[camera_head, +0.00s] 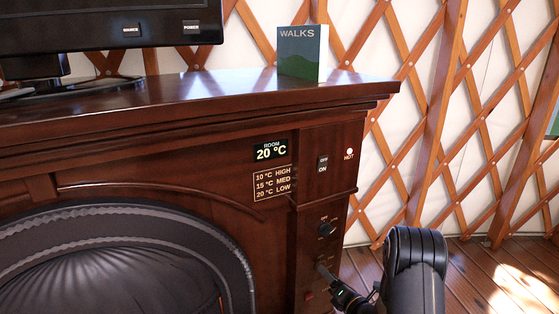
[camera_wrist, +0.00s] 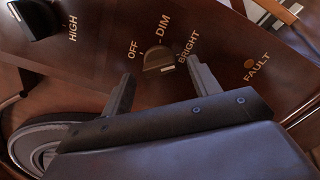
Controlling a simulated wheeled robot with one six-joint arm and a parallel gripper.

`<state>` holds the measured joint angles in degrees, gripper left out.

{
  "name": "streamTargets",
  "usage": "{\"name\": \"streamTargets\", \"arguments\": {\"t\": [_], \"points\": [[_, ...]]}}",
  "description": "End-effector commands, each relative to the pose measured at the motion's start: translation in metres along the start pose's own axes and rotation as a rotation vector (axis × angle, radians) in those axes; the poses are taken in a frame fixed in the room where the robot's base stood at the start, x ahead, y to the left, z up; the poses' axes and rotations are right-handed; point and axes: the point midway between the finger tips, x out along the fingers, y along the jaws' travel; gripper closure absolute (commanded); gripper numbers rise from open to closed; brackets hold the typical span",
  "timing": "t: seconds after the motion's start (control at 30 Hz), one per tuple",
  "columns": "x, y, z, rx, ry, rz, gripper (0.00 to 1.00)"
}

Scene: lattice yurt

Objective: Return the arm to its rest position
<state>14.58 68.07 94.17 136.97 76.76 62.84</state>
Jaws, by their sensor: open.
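My arm (camera_head: 415,262) reaches in from the lower right in the head view, with its end low beside the control column of the dark wood fireplace surround. In the wrist view my gripper (camera_wrist: 162,88) is open, its two dark fingers apart with nothing between them. A dark knob (camera_wrist: 158,58) marked OFF, DIM and BRIGHT lies just beyond the fingertips, between them in the picture. The white mark on the knob is on the side toward BRIGHT. I cannot tell whether a finger touches the knob.
A second knob (camera_wrist: 36,18) sits near the word HIGH. A dull orange FAULT lamp (camera_wrist: 250,63) is on the panel. The mantel (camera_head: 230,88) holds a WALKS book (camera_head: 302,54) and a monitor (camera_head: 110,26). Wood floor (camera_head: 475,280) lies open to the right, before the lattice wall.

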Motion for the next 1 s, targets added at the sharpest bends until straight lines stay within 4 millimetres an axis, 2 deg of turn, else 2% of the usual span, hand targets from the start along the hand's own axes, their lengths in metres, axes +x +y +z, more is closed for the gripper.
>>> {"name": "streamTargets", "arguments": {"t": [0.1,0.37,0.77,0.87,1.0], "points": [[0.014,0.000,-0.001,0.000,-0.001,0.002,0.42],[0.012,0.001,0.001,-0.047,-0.001,0.000,0.42],[0.011,0.001,0.001,-0.013,-0.001,-0.001,0.42],[-0.001,0.001,0.002,0.004,-0.002,-0.003,0.42],[-0.029,0.001,0.002,0.005,-0.002,-0.005,0.42]]}}
